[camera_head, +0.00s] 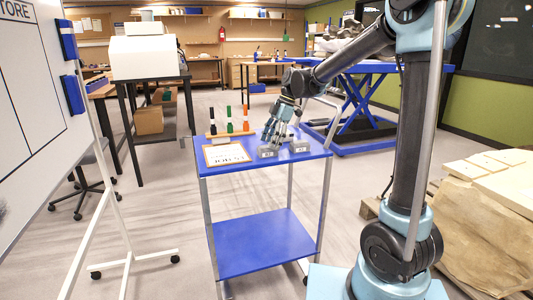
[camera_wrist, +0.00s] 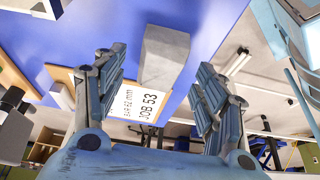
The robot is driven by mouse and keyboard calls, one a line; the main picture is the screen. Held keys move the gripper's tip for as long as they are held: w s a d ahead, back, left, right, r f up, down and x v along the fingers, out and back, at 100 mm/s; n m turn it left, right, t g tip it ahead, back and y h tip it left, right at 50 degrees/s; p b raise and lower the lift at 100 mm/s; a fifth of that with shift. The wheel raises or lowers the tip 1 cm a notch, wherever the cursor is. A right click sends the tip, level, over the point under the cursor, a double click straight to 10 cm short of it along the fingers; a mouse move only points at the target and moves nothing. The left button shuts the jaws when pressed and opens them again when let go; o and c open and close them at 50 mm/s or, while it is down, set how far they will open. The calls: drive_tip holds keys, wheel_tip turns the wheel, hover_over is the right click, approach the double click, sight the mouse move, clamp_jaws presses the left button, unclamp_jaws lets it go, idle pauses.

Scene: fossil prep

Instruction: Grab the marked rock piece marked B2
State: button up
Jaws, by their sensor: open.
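Two small grey rock pieces lie on the blue cart top (camera_head: 213,168). The left piece (camera_head: 267,152) is beside the card, and the right piece (camera_head: 299,147) is a little farther right. Each has a small label too small to read surely. My gripper (camera_head: 275,138) is open, pointing down just above and behind the left piece. In the wrist view a grey rock piece (camera_wrist: 165,57) shows between and beyond my open fingers (camera_wrist: 157,85), apart from both; no mark is visible on it. It seems to be the piece nearest the card.
A framed card (camera_head: 227,154) reading JOB 53 lies at the cart's left front; it shows in the wrist view (camera_wrist: 145,108). A rack of colored markers (camera_head: 230,131) stands behind it. A whiteboard (camera_head: 40,110) is at left, large stone slabs (camera_head: 485,225) at right.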

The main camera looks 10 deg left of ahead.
drive_tip(key=shift+x, duration=1.35)
drive_tip(key=shift+s, duration=0.1)
drive_tip(key=shift+c, duration=0.2)
drive_tip(key=c, duration=1.4)
drive_tip(key=shift+o, duration=0.2)
drive_tip(key=shift+r, duration=0.15)
